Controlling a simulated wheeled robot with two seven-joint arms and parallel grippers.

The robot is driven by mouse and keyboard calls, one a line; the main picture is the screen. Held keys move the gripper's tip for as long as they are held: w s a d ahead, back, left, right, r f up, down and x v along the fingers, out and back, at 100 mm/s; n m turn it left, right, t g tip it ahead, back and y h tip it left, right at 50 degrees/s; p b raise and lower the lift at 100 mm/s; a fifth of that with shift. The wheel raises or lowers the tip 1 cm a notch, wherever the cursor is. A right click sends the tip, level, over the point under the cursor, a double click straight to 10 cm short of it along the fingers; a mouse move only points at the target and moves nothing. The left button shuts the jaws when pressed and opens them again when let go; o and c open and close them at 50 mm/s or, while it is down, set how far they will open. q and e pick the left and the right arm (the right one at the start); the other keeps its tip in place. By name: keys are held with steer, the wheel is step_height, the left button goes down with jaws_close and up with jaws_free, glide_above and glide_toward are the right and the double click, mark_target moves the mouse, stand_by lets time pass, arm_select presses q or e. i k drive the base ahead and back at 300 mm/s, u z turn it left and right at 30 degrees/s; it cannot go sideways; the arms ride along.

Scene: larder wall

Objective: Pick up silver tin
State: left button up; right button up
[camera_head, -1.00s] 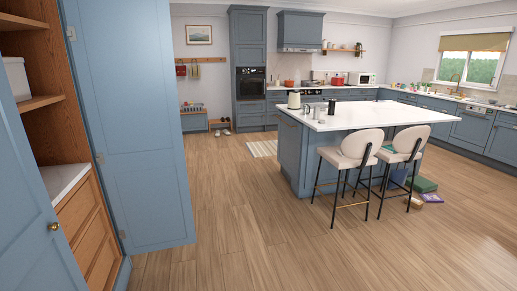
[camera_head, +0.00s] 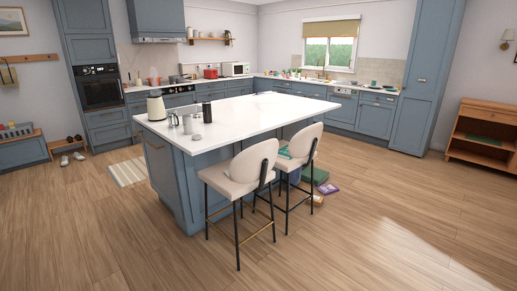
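A cluster of small containers stands on the near left end of the white island top (camera_head: 255,112). Among them are a silvery container (camera_head: 187,124), a smaller greyish one (camera_head: 173,119) beside it, and a dark cylinder (camera_head: 207,113) to the right. They are too small to tell which is the silver tin. A cream kettle (camera_head: 156,106) with a dark handle stands just left of them. Neither of my grippers is in view.
Two cream stools (camera_head: 240,172) stand at the island's near right side. A green box (camera_head: 315,175) and a purple item (camera_head: 328,188) lie on the floor beyond them. The wooden floor in front is clear. A wooden shelf unit (camera_head: 482,133) stands at right.

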mark_target(186, 121)
steer(key=u, duration=0.25)
steer(key=i, duration=2.7)
steer(key=u, duration=0.85)
